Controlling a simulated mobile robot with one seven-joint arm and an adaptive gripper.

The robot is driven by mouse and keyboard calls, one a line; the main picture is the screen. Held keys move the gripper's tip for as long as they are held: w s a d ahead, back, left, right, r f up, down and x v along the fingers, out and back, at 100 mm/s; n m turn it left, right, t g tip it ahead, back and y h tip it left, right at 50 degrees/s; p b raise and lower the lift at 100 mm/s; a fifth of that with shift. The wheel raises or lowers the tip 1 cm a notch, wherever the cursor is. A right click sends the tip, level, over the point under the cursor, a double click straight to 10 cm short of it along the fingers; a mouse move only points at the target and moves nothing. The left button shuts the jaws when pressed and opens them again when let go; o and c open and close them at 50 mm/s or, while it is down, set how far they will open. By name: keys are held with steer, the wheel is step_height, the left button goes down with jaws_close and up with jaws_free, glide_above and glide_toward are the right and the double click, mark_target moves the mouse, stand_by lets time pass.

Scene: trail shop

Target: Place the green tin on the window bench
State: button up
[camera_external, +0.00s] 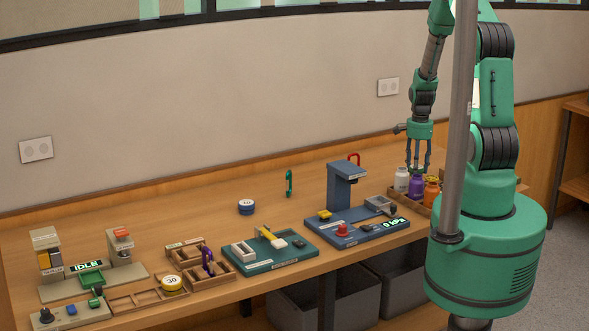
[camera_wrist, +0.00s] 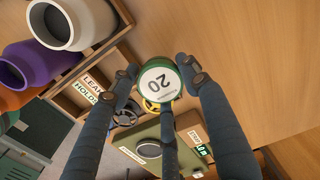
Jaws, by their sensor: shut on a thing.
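The green tin (camera_wrist: 158,82) has a white lid marked 20 and sits between the three dark fingers of my gripper (camera_wrist: 160,84) in the wrist view. My gripper is shut on it. In the external view my gripper (camera_external: 418,160) points down above the bench's right part, just behind the bottles; I cannot make out the tin there. A long wooden bench (camera_external: 215,215) runs along the wall below the window strip. No label in view names it the window bench.
White (camera_external: 402,180), purple (camera_external: 416,187) and orange (camera_external: 431,191) bottles stand in a wooden tray close to my gripper. A blue press station (camera_external: 340,190), a blue tin (camera_external: 246,207) and a yellow tin (camera_external: 171,283) are on the bench. Bare wood lies along its back.

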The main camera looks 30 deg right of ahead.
steer(key=w+d, duration=0.1)
steer(key=w, duration=0.2)
steer(key=w+d, duration=0.1)
steer(key=w, duration=0.1)
steer(key=w+d, duration=0.1)
steer(key=w, duration=0.2)
steer(key=shift+w+d+f, duration=0.3)
steer(key=shift+f, duration=0.1)
steer(key=shift+f, duration=1.75)
steer(key=shift+f, duration=0.15)
steer(key=o, duration=1.1)
step_height(320, 180, up, 12)
steer(key=shift+r, duration=0.15)
